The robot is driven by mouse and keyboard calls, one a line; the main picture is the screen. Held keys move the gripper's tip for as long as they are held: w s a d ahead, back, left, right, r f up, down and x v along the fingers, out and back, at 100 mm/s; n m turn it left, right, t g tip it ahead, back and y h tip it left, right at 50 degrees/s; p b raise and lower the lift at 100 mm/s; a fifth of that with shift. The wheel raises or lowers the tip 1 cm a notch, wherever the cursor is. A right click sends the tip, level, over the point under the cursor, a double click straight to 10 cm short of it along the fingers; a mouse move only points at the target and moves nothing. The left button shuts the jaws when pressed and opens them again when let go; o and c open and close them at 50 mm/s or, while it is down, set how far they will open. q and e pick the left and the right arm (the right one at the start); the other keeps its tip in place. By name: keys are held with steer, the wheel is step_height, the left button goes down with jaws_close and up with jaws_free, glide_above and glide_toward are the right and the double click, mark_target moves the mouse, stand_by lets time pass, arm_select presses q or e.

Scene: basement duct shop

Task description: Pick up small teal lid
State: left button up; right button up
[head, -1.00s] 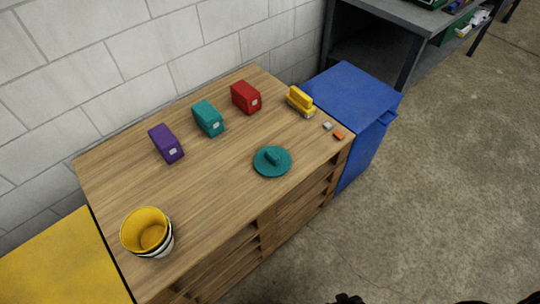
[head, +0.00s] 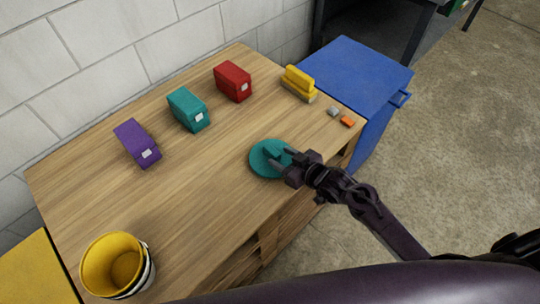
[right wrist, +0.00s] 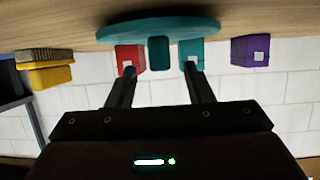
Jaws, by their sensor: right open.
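The small teal lid (head: 264,160) is a round disc with a block handle, lying on the wooden workbench (head: 190,185) near its front edge. It also shows in the right wrist view (right wrist: 180,28), upside down, with its handle (right wrist: 159,52) between and beyond the fingertips. My right gripper (head: 281,156) is open at the lid, its fingers pointing at the handle from the front right. In the right wrist view the right gripper (right wrist: 160,75) has nothing between its fingers that looks clasped. My left gripper is not in view.
Purple (head: 137,143), teal (head: 188,109) and red (head: 233,82) boxes stand along the back. A yellow brush (head: 299,84), a grey piece (head: 333,111) and an orange piece (head: 348,121) lie at the right end. A yellow-lined bucket (head: 117,264) stands front left. A blue bin (head: 357,75) adjoins the bench.

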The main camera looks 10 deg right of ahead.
mark_target(272, 152)
steer(key=x, duration=0.5)
steer(key=shift+w+a+f, duration=0.1)
steer(key=shift+f, duration=0.15)
jaws_close()
steer(key=shift+r, duration=0.1)
